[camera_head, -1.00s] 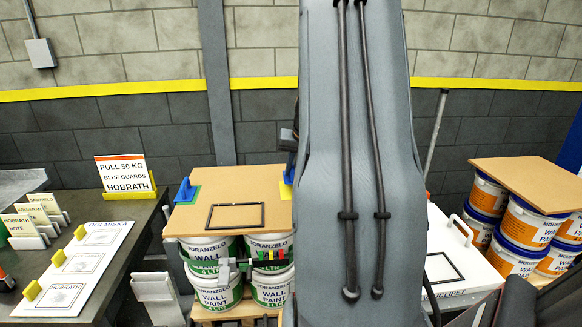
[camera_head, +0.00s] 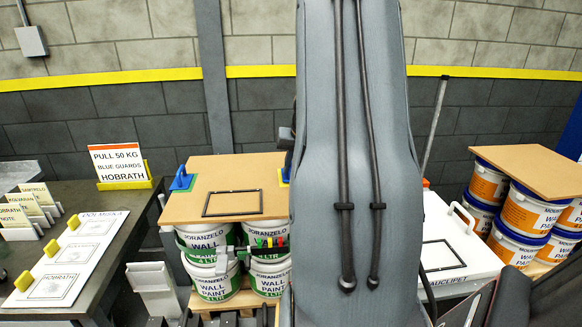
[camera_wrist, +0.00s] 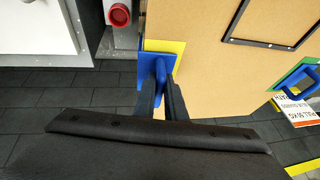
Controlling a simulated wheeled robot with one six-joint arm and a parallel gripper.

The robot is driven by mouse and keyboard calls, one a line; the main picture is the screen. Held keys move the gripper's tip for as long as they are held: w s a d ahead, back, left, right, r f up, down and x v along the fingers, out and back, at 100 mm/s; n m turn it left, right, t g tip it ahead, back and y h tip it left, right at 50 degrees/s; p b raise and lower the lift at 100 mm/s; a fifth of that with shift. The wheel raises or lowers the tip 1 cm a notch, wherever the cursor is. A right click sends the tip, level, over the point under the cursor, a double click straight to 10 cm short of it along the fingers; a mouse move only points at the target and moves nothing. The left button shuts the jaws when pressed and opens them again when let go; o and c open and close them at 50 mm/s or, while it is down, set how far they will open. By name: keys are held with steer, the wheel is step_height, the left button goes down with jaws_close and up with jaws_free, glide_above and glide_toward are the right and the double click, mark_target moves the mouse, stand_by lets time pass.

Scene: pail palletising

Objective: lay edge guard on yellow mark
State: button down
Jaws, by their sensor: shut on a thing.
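A blue edge guard (camera_wrist: 147,66) is between my gripper's fingers (camera_wrist: 164,92) in the wrist view, at a corner of the tan board (camera_wrist: 200,75). My gripper is shut on it. The yellow mark (camera_wrist: 170,47) shows on the board beside and partly under the guard; I cannot tell whether the guard is resting on it. A second blue guard (camera_head: 181,180) sits at the board's left corner in the head view and also shows in the wrist view (camera_wrist: 291,82).
The board (camera_head: 215,172) lies on stacked paint pails (camera_head: 215,283). A sign (camera_head: 118,165) reading "blue guards Hobrath" stands on the dark table at left. A white box (camera_head: 455,255) is right of my arm, with another pail stack (camera_head: 520,215) beyond it.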

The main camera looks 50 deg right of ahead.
steer(key=shift+f, duration=0.15)
steer(key=c, duration=1.7)
jaws_free()
steer(key=shift+c, duration=0.2)
steer(key=d+b+v, duration=0.1)
steer(key=b+v, duration=0.1)
steer(key=v, duration=0.5)
steer(key=shift+s+a+r, duration=0.2)
steer(key=shift+a+r, duration=0.2)
steer(key=shift+a, duration=0.15)
